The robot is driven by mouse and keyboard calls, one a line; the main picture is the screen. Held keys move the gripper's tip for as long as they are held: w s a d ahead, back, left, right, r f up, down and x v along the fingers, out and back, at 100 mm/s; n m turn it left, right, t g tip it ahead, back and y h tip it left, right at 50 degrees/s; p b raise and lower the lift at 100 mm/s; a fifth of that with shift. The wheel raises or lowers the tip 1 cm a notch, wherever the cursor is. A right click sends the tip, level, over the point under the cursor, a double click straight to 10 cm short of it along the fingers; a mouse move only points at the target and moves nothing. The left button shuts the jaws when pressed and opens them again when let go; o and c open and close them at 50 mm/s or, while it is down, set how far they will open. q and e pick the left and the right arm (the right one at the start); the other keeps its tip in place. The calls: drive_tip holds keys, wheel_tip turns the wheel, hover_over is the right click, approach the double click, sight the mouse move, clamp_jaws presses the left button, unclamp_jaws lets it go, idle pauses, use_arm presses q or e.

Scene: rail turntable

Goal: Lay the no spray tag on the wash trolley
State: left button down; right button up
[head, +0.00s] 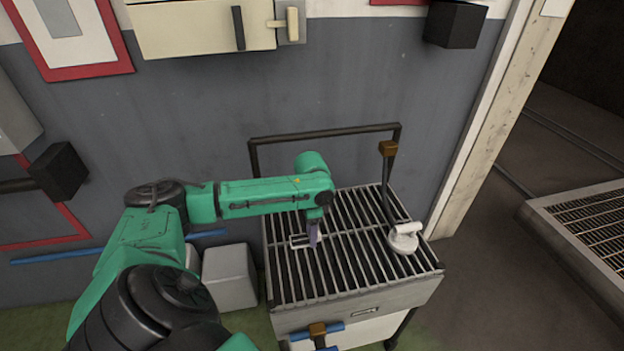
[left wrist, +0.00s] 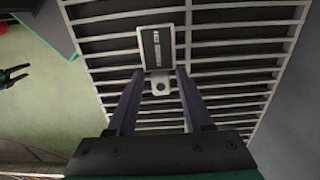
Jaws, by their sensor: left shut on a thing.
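The no spray tag (left wrist: 157,45) is a small dark plate with a pale rim, faint lettering and a pale tab with a hole. My left gripper (left wrist: 161,76) is shut on the tab, one finger on each side, and the plate sticks out beyond the fingertips. In the head view my left gripper (head: 314,238) points down over the slatted top of the wash trolley (head: 350,307), and the tag (head: 300,241) shows just left of it. The tag looks flat and close to the slats; I cannot tell whether it touches them. My right gripper is not clearly seen.
A white fitting (head: 404,238) and a dark wand with a brown end (head: 388,148) stand at the trolley's right side. A dark rail (head: 325,133) rises behind the trolley. A grey box (head: 230,277) stands to its left. The slats left of the white fitting are mostly clear.

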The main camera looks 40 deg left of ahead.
sight(312, 252)
use_arm(q)
wheel_tip(312, 252, down, 6)
drive_tip(key=shift+r, duration=0.15)
drive_tip(key=shift+c, duration=1.5)
unclamp_jaws()
wheel_tip(312, 252, up, 12)
drive_tip(key=shift+r, duration=0.1)
